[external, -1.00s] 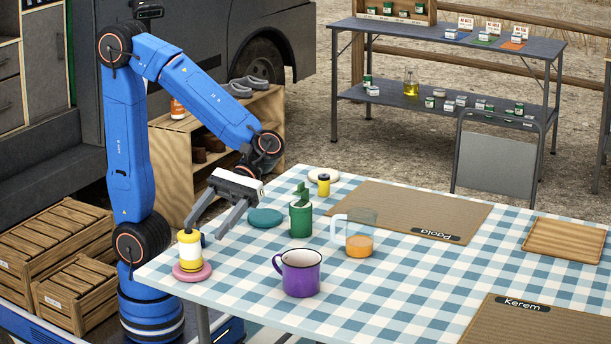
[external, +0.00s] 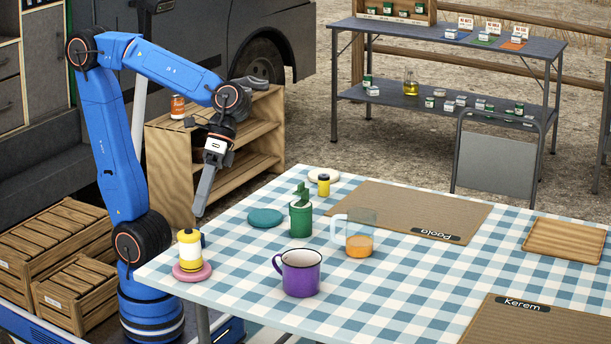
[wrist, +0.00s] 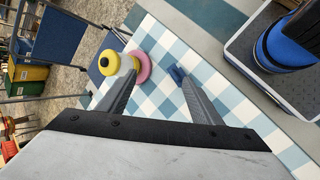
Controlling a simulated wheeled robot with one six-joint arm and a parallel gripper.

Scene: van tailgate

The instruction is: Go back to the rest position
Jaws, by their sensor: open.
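My gripper (external: 200,200) hangs from the raised blue arm in the external view. It is beyond the table's left edge, near the wooden shelf, with its fingers pointing down. It is turned nearly edge-on there. In the wrist view, its two fingers (wrist: 154,80) stand apart with nothing between them. The yellow bottle with a white band (external: 190,250) stands upright on a pink round coaster (external: 192,276) at the table's left corner. The yellow bottle (wrist: 108,65) and coaster (wrist: 144,66) also show in the wrist view, near the left finger.
The checked table (external: 235,262) holds a purple mug (external: 300,273), a green container (external: 300,218), a glass with orange liquid (external: 358,243) and a teal disc (external: 265,218). A wooden shelf (external: 168,170) stands behind my arm. Crates (external: 75,290) sit at left.

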